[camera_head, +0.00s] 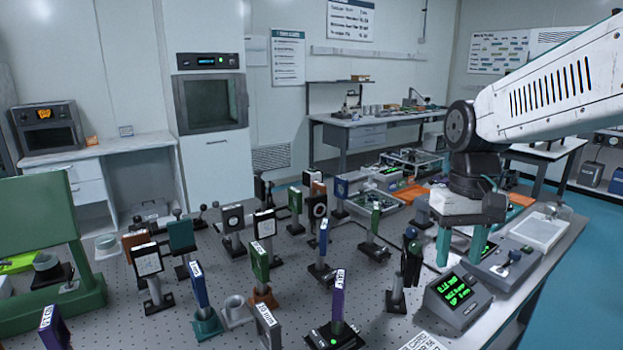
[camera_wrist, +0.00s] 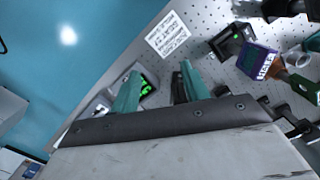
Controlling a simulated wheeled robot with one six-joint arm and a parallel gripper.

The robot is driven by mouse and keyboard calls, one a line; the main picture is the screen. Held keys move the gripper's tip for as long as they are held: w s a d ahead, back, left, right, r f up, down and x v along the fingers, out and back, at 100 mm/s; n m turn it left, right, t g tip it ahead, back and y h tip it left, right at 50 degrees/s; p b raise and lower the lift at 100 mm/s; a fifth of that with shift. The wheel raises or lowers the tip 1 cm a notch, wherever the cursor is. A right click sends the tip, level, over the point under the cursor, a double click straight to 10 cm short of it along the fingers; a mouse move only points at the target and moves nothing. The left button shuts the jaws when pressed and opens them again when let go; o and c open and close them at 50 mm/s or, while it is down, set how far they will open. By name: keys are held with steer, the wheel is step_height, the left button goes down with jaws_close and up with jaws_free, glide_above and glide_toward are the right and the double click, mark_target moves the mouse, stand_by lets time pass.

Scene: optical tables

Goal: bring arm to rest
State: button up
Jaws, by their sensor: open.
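My gripper (camera_head: 460,250) points down over the right side of the optical table, its two teal fingers apart with nothing held between them. In the wrist view my gripper (camera_wrist: 157,88) also shows open, its fingers over the table's edge area. A meter with a green display (camera_head: 458,298) sits just in front of the fingers; it is partly hidden behind a finger in the wrist view (camera_wrist: 146,86). My white arm reaches in from the upper right. I cannot tell the exact height of the fingertips above the table.
The perforated optical table (camera_head: 285,285) carries several upright mounted optics, including a purple one (camera_head: 337,296). A dark post (camera_head: 411,262) stands close left of my gripper. A grey control box (camera_head: 508,264) is to its right. Blue floor (camera_head: 575,285) is open beyond the right edge.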

steer(key=s+d+f+t, duration=0.1)
steer(key=s+t, duration=0.1)
steer(key=s, duration=1.7)
steer(key=shift+d+f+m, duration=0.2)
steer(key=shift+f+m, duration=0.15)
steer(key=shift+m, duration=0.05)
steer(key=shift+s, duration=0.1)
stand_by(0.9)
